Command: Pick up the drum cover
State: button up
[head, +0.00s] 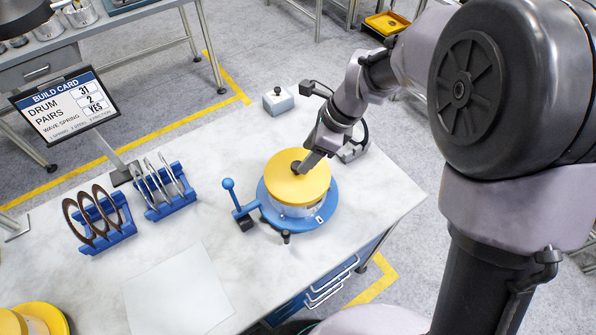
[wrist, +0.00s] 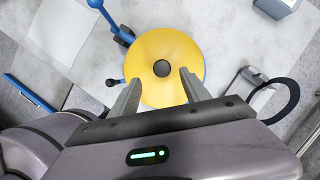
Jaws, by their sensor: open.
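The drum cover (head: 283,183) is a yellow disc with a dark round knob at its centre. It sits on a pale drum in a round blue fixture (head: 268,211) on the bench. In the wrist view the cover (wrist: 160,95) lies just beyond the fingertips, with the knob (wrist: 162,68) centred between the two fingers. My gripper (head: 298,166) is at the knob from above; in the wrist view my gripper (wrist: 158,77) is open with nothing between its fingers. Whether the fingers touch the cover cannot be told.
A blue lever (head: 230,192) stands left of the fixture. Blue racks with dark rings (head: 115,238) and steel plates (head: 177,205) are further left. A build card stand (head: 68,105) and a small grey box (head: 278,101) stand behind. A white sheet (head: 180,290) lies in front.

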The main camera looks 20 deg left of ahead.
aim_at(297, 165)
jog(key=x, duration=0.2)
jog(key=b+x, duration=0.1)
jog(key=x, duration=0.2)
jog(key=shift+w+a+f+b, duration=0.15)
jog(key=shift+w+b, duration=0.1)
jog(key=shift+b, duration=0.05)
grip_shut()
